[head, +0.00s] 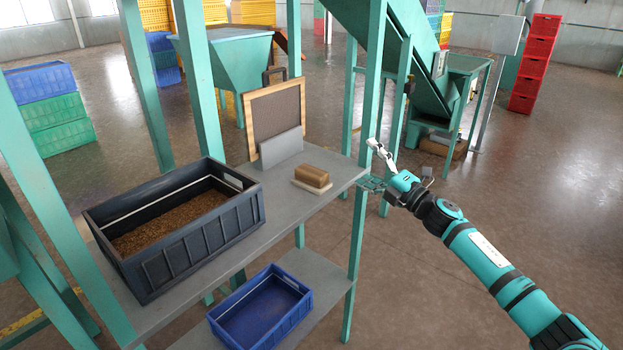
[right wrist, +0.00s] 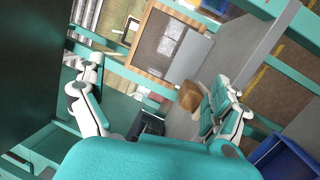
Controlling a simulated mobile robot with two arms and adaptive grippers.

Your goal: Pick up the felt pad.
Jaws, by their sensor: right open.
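The felt pad (head: 313,178) looks like a brown block on a thin pale base. It lies on the upper grey shelf near its right end. In the right wrist view the brown block (right wrist: 190,96) shows beyond the fingers, close to the right finger in the picture. My right gripper (head: 373,165) is open and empty, to the right of the pad by the shelf's end, apart from it. Its two spread fingers also show in the right wrist view (right wrist: 158,75). My left gripper is not in view.
A dark crate (head: 165,262) of brown grains stands on the shelf (head: 225,255), left of the pad. A framed panel (head: 274,112) and a grey plate (head: 280,148) stand behind the pad. A teal post (head: 357,255) rises at the shelf's right end. A blue bin (head: 262,308) sits below.

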